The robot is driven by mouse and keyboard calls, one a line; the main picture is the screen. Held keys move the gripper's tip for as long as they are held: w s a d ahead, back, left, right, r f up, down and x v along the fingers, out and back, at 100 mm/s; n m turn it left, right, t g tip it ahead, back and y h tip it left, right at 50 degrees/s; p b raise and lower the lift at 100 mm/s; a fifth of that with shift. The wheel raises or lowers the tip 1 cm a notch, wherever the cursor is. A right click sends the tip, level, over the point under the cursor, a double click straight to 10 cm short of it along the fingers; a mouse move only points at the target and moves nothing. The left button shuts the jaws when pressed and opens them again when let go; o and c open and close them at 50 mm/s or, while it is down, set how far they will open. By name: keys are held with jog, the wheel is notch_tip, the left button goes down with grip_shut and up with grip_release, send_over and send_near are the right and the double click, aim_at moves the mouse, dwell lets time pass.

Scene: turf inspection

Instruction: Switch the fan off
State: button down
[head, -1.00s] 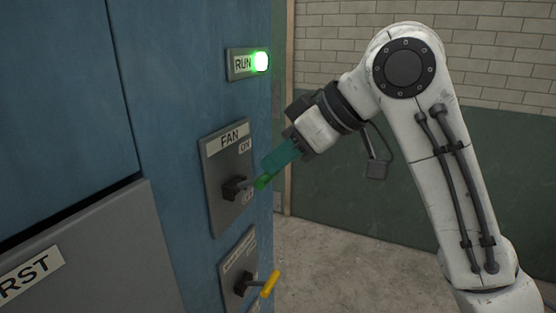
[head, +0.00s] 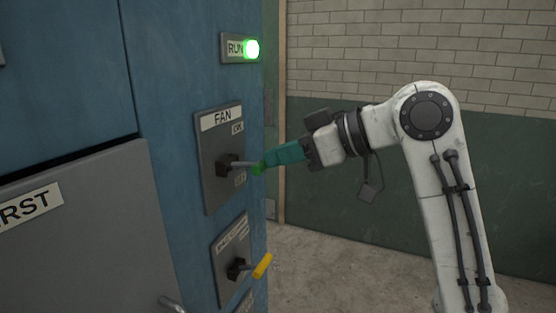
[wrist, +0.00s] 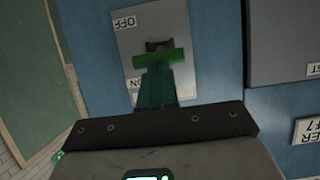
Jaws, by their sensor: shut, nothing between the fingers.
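The fan switch panel (head: 209,140) is a grey plate on the blue cabinet, with ON at the top and OFF at the bottom. Its lever (head: 243,164) sticks out roughly level from a dark hub and ends in a green grip (head: 258,169). In the wrist view the panel (wrist: 130,42) is upside down and the green grip (wrist: 160,59) lies across the fingertips. My gripper (head: 270,160), with teal fingers, is shut and empty. Its tips are at the green grip and seem to touch it from above; the exact contact is unclear. The green RUN lamp (head: 251,48) is lit.
Below is another switch panel (head: 228,245) with a yellow-tipped lever (head: 262,265). A grey box front (head: 90,245) juts out at the left, with a metal handle (head: 172,304) near its lower right. The floor (head: 320,255) right of the cabinet is clear.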

notch_tip(320, 180, down, 7)
jog(key=t+y+b, duration=0.2)
jog(key=y+b, duration=0.3)
jog(key=b, duration=0.5)
jog(key=shift+f+y, duration=0.15)
jog(key=shift+y, duration=0.15)
